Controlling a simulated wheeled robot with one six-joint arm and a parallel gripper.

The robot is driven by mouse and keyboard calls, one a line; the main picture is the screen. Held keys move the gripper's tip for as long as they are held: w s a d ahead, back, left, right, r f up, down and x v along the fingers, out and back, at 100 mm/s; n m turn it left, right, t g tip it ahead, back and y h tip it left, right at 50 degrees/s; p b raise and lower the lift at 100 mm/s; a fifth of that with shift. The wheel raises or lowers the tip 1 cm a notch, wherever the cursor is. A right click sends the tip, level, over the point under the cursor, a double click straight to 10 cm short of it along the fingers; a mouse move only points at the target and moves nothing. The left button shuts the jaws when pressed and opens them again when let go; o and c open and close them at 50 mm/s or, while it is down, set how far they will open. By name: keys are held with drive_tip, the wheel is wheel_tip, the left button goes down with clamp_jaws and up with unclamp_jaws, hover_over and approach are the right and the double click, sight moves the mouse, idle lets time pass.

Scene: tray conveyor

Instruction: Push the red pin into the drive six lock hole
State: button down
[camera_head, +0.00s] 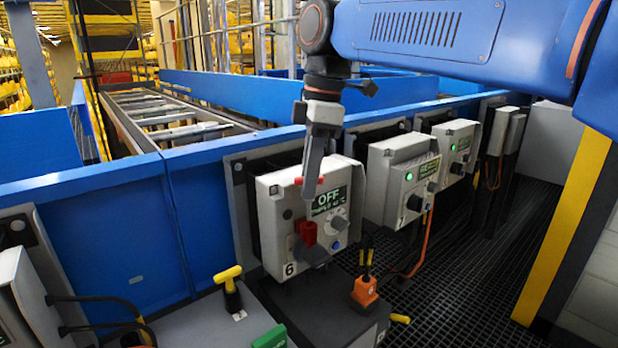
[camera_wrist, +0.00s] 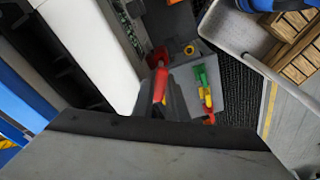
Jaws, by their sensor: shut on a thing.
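The drive six box (camera_head: 275,210) is light grey, marked 6, with a display reading OFF. A red block (camera_head: 306,232) and a dark handle sit low on its face. My gripper (camera_head: 311,186) points down in front of the box's upper face. In the wrist view the red pin (camera_wrist: 160,82) shows at the fingertips, beside the white box. I cannot make out the lock hole, nor whether the pin touches the box.
More drive boxes (camera_head: 402,180) with lit green displays stand to the right along the blue conveyor side (camera_head: 205,215). Below are a yellow T-handle (camera_head: 229,278), an orange block (camera_head: 364,291) and a green block (camera_head: 270,338). Dark grating floor (camera_head: 465,255) lies clear at right.

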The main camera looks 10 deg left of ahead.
sight(309, 203)
drive_tip(key=shift+f, duration=2.7)
drive_tip(key=c, duration=1.7)
unclamp_jaws()
drive_tip(key=shift+o, duration=0.2)
drive_tip(key=shift+r, duration=0.15)
drive_tip(key=shift+w+r, duration=0.1)
drive_tip(key=shift+r, duration=0.3)
wheel_tip(309, 203, up, 16)
drive_tip(key=d, duration=0.2)
drive_tip(key=shift+w+d, duration=0.25)
drive_tip(key=shift+d, duration=0.05)
